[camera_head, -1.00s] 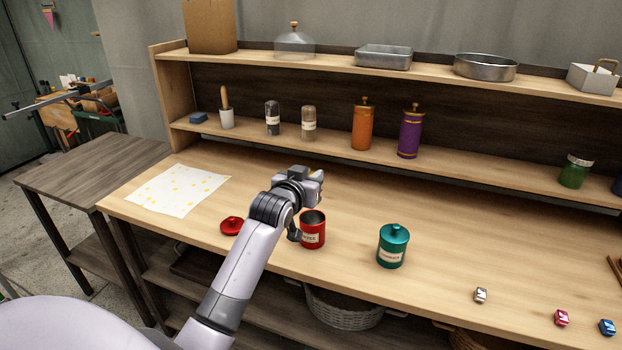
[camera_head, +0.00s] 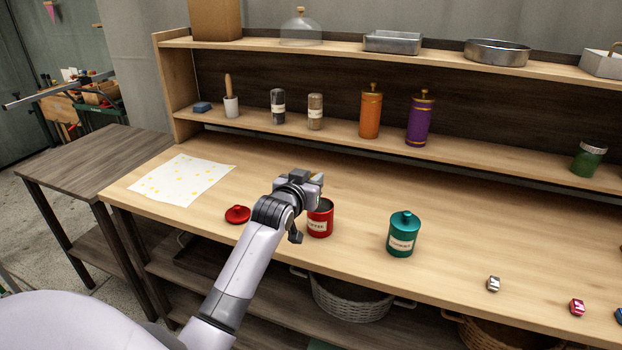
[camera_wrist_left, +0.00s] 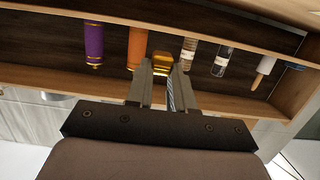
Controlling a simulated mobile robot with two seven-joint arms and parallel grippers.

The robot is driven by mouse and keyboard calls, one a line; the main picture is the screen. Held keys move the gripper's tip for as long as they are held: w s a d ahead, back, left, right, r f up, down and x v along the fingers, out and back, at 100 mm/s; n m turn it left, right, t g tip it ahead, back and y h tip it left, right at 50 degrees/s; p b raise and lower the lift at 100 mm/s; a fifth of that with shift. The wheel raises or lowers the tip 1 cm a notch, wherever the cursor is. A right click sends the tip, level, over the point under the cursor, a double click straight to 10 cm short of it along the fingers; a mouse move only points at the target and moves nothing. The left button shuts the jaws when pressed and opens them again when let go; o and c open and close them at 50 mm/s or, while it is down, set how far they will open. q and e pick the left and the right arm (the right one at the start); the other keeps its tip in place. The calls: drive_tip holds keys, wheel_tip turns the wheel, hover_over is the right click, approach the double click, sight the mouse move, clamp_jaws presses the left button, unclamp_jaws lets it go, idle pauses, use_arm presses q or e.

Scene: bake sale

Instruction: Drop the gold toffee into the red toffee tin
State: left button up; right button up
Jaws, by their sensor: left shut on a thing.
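The red toffee tin (camera_head: 320,222) stands open on the wooden counter, with a pale label on its front. Its red lid (camera_head: 237,214) lies on the counter to the left. My left gripper (camera_head: 318,179) is above the tin's rim in the head view and partly covers its opening. In the left wrist view, the left gripper (camera_wrist_left: 163,75) is shut on the gold toffee (camera_wrist_left: 161,57), which sits between the fingertips. The toffee is barely visible in the head view. The inside of the tin is mostly hidden. My right gripper is not in view.
A teal lidded tin (camera_head: 402,236) stands right of the red tin. Wrapped sweets, one silver (camera_head: 494,284) and one red (camera_head: 577,307), lie further right. A spotted paper (camera_head: 181,180) lies at the left. Shelves with jars and an orange canister (camera_head: 370,114) run behind.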

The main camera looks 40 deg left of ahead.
use_arm(q)
drive_tip(key=shift+f, duration=0.45)
drive_tip(key=o, duration=0.8)
drive_tip(key=shift+v, duration=3.6)
drive_tip(key=shift+f, duration=0.15)
